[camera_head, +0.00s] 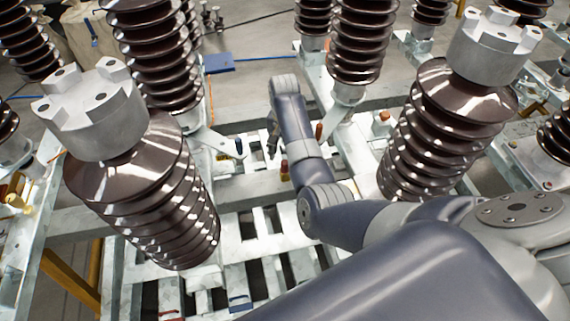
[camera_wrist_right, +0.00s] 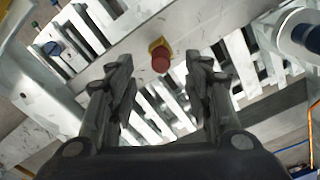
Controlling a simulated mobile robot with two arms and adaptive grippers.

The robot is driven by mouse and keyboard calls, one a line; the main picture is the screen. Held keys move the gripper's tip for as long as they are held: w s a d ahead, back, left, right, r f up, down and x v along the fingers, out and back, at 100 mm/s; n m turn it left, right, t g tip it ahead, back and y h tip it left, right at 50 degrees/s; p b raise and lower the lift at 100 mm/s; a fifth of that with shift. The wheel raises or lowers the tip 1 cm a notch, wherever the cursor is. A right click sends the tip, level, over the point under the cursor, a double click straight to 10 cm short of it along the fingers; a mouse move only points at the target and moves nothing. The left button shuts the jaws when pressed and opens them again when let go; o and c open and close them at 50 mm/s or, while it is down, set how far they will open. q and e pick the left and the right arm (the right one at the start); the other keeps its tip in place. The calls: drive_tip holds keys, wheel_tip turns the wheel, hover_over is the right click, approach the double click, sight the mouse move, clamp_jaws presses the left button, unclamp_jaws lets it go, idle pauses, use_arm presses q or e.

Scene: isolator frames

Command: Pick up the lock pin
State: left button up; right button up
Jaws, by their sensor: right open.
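The lock pin appears to be the small red knob on a yellow base (camera_wrist_right: 160,57), fixed on a pale metal beam. In the head view it is a small red and yellow piece (camera_head: 284,171) just left of my right arm. My right gripper (camera_wrist_right: 160,88) is open and empty. In the wrist view its two dark fingers stand left and right of the knob's line, with the knob beyond the fingertips and not touched. In the head view the right gripper (camera_head: 272,140) shows small and dark, partly hidden by my arm. My left gripper is not in view.
Large brown ribbed insulators stand at left (camera_head: 150,205) and right (camera_head: 440,130), with more behind. The slatted metal frame (camera_head: 245,232) has open gaps. A blue box (camera_head: 219,63) lies on the floor behind.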

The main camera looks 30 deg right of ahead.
sight(285, 162)
drive_tip(key=shift+w+d+f+p, duration=0.1)
drive_tip(key=shift+f+p, duration=0.1)
drive_tip(key=shift+f, duration=1.6)
drive_tip(key=shift+w+d+f+p, duration=0.1)
drive_tip(key=shift+f+p, duration=0.05)
drive_tip(key=shift+f, duration=1.6)
clamp_jaws()
